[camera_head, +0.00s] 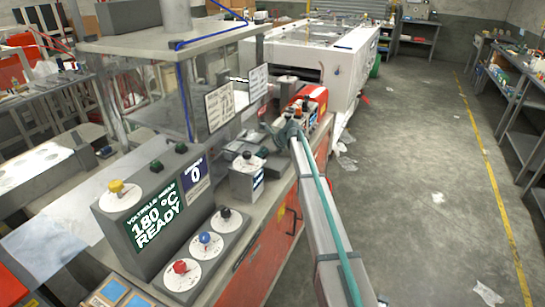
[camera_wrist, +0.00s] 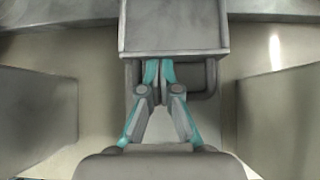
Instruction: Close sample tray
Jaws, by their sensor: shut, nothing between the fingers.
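A grey, square-edged box-like part, which looks like the sample tray (camera_wrist: 173,28), is at the top middle of the wrist view. A dark grey loop, perhaps its handle (camera_wrist: 213,80), shows below it on the right. My gripper (camera_wrist: 158,70) is shut and empty, its teal-edged fingers together. Its fingertips are right at the tray's lower edge in the picture; I cannot tell whether they touch. In the head view, my gripper (camera_head: 284,132) is small beside the machine on the bench. I cannot make out the tray clearly there.
Grey panels (camera_wrist: 38,115) and (camera_wrist: 285,120) flank my gripper on both sides. The control panel (camera_head: 150,215) reads 180 °C READY. A small grey box (camera_head: 247,177) and an orange-red unit (camera_head: 312,100) stand on the bench. The floor (camera_head: 420,170) at the right is mostly open.

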